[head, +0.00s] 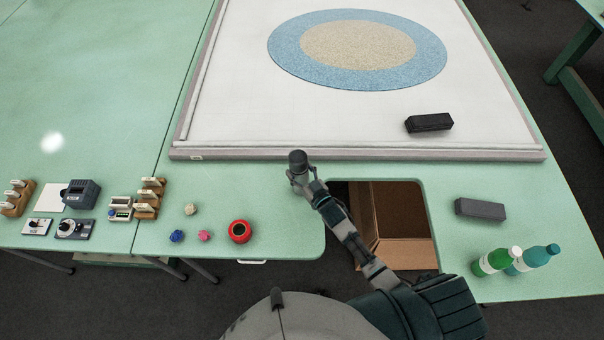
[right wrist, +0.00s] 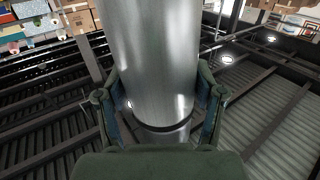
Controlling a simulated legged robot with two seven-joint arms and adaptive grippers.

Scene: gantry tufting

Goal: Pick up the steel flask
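The steel flask (right wrist: 155,45) is a shiny bare metal cylinder with a dark ring near its lower end in the right wrist view. The two fingers of my right gripper (right wrist: 158,88) press against its sides, shut around it. In the head view the flask (head: 299,157) shows a dark top, held over the green table just in front of the white frame's near rail. My right gripper (head: 304,184) is small there and partly hidden by the flask. My left gripper is not in view.
A tufting frame (head: 230,152) with a blue and beige round rug lies behind. A table cutout (head: 432,225) shows a cardboard box below. Green (head: 492,262) and teal (head: 533,258) bottles and a dark block (head: 480,209) are at right. A red ring (head: 240,231) and yarn balls lie left.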

